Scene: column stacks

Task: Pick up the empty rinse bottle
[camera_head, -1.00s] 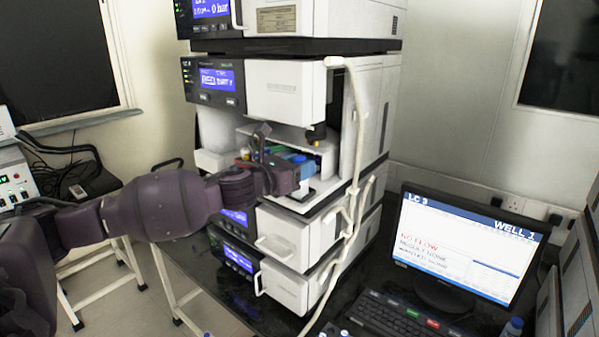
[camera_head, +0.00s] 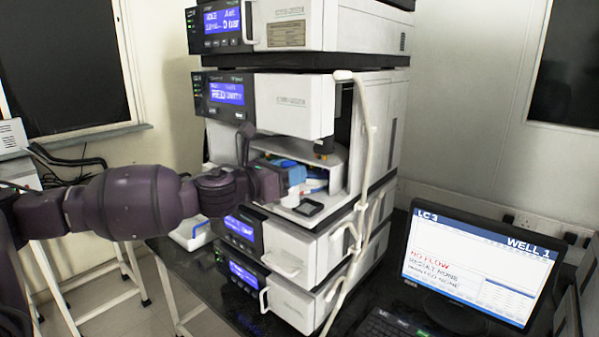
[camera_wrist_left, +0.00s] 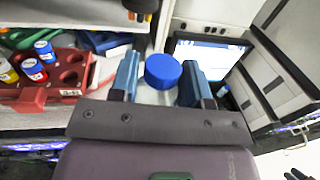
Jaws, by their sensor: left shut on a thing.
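The rinse bottle shows from above in the left wrist view as a round blue cap (camera_wrist_left: 162,71) between two blue-grey fingers. My left gripper (camera_wrist_left: 159,64) is shut on it. In the head view the left gripper (camera_head: 288,174) is in front of the open bay of the middle instrument. White and blue parts show beside it, but the bottle is hard to separate from the gripper there. Whether the bottle is empty cannot be told. My right gripper is not in view.
A red rack (camera_wrist_left: 65,80) with several capped vials is left of the fingers. A white tube (camera_head: 366,150) hangs down the stack's front. A monitor (camera_head: 483,262) stands at right.

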